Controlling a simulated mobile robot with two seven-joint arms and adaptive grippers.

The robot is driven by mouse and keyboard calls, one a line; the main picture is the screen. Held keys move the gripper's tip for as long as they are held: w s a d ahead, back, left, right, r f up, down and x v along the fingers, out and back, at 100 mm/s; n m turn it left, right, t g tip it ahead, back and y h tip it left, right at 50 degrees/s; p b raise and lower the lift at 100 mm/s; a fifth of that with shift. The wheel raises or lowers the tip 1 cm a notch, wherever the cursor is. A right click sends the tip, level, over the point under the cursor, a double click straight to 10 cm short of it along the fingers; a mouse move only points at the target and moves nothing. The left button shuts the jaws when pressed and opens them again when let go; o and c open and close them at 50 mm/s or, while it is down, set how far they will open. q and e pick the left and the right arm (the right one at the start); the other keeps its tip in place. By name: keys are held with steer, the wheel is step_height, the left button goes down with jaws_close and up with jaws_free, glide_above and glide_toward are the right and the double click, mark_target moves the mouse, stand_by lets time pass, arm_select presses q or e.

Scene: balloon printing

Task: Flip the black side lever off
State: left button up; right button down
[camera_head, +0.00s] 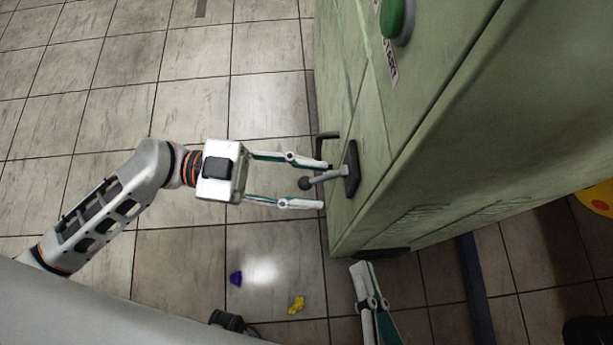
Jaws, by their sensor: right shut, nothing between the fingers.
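The side lever (329,176) sticks out from a black mounting plate (352,170) on the side of the green machine. It has a dark ball knob (305,183) at its free end and points left. My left gripper (326,186) is open. Its two fingers lie on either side of the lever in the picture, with the knob between them; whether either finger touches it I cannot tell. My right gripper (361,273) is shut and empty below the machine's lower corner; only its front part shows.
The green machine (450,130) fills the upper right, with a green start button (396,18). A dark bent handle (325,137) sits just above the lever. A purple piece (236,278) and a yellow piece (297,305) lie on the tiled floor. A yellow round thing (598,198) is at the right edge.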

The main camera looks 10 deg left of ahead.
arm_select(q)
steer(key=shift+a, duration=0.1)
steer(key=s+a, duration=0.1)
steer(key=a, duration=1)
steer(key=shift+a, duration=0.4)
